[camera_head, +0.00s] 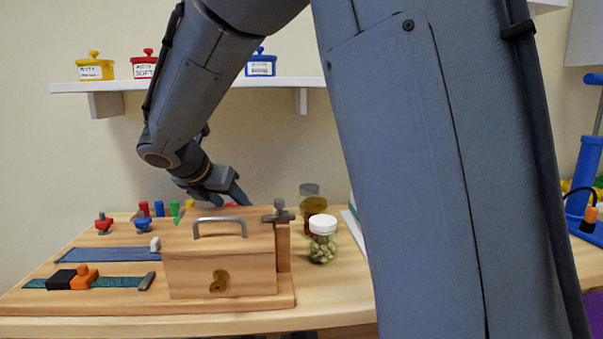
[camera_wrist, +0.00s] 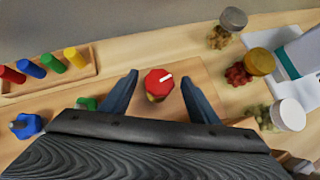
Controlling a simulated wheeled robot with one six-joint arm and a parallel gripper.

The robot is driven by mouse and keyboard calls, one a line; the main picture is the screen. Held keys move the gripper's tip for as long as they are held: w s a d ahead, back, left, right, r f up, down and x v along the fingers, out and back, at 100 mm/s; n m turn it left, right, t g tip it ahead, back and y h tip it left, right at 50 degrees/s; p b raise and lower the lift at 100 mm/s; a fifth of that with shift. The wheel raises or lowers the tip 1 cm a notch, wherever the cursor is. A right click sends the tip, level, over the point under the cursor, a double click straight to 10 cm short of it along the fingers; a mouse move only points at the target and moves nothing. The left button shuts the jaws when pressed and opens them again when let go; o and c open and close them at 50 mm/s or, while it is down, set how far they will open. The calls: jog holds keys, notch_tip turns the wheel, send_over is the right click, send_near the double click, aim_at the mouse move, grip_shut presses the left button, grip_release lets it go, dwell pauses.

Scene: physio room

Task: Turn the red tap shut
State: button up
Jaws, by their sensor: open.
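A red tap (camera_wrist: 160,79) with a white mark on its top shows in the wrist view, on the wooden board. My gripper (camera_wrist: 160,76) is open, with one finger to the left and one to the right of this tap. A gap shows on each side. In the head view my gripper (camera_head: 230,194) is low behind the wooden box, where a bit of red (camera_head: 235,205) shows by it.
The wooden box (camera_head: 220,262) with a metal handle stands in front of my gripper. Coloured pegs stand in a wooden rack (camera_wrist: 50,85) to the left. Several jars, one white-lidded (camera_head: 322,240), stand to the right. A shelf (camera_head: 200,84) with putty pots is above.

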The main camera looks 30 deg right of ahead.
jog(key=shift+s+d+f+n+t+y+b, duration=0.15)
jog(key=shift+n+t+y+b, duration=0.3)
jog(key=shift+n+b, duration=0.4)
jog(key=shift+d+n+t+y, duration=0.15)
jog(key=shift+n+t+y, duration=0.3)
jog(key=shift+n+y, duration=0.45)
jog(key=shift+s+d+r+n+t+y+p, duration=0.15)
jog(key=shift+n+y+p, duration=0.15)
jog(key=shift+n, duration=0.25)
jog(key=shift+w+a+r+n+t+y+p, duration=0.15)
jog(key=shift+n+p, duration=0.15)
jog(key=shift+n, duration=0.2)
jog(key=shift+s+d+n+y+p, duration=0.1)
jog(key=shift+n+y+p, duration=0.55)
jog(key=shift+p, duration=0.3)
jog(key=n+y+p, duration=0.1)
jog(key=p, duration=0.2)
jog(key=shift+d+n+p, duration=0.1)
jog(key=shift+n+p, duration=0.25)
jog(key=shift+p, duration=0.05)
jog(key=n+y+p, duration=0.1)
jog(key=p, duration=0.2)
jog(key=shift+p, duration=0.35)
